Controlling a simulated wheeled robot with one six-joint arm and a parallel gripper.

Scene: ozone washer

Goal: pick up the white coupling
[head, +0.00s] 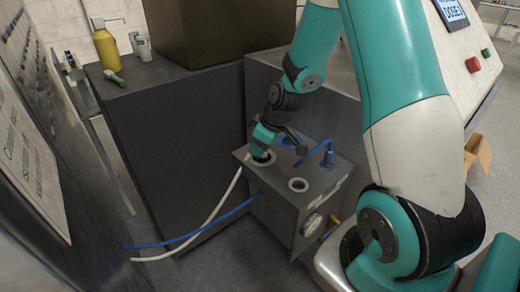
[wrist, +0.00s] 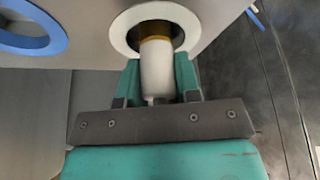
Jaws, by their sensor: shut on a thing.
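The white coupling (wrist: 157,78) shows in the wrist view between the two fingers of my gripper (wrist: 158,82). A yellow-brown band rings its far end, which sits within a white-rimmed round port (wrist: 118,35) in the panel. My gripper is shut on the coupling. In the head view my gripper (head: 262,150) reaches down to the top of the grey box (head: 275,208), at its left port. The coupling is mostly hidden there by the gripper, and a white hose (head: 222,203) runs down to the floor from beside it.
A blue-rimmed port (wrist: 28,48) lies left in the wrist view. On the box are an open white-rimmed port (head: 298,185) and a blue fitting with hose (head: 328,158). A blue hose (head: 190,236) crosses the floor. A yellow bottle (head: 106,48) stands on the counter.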

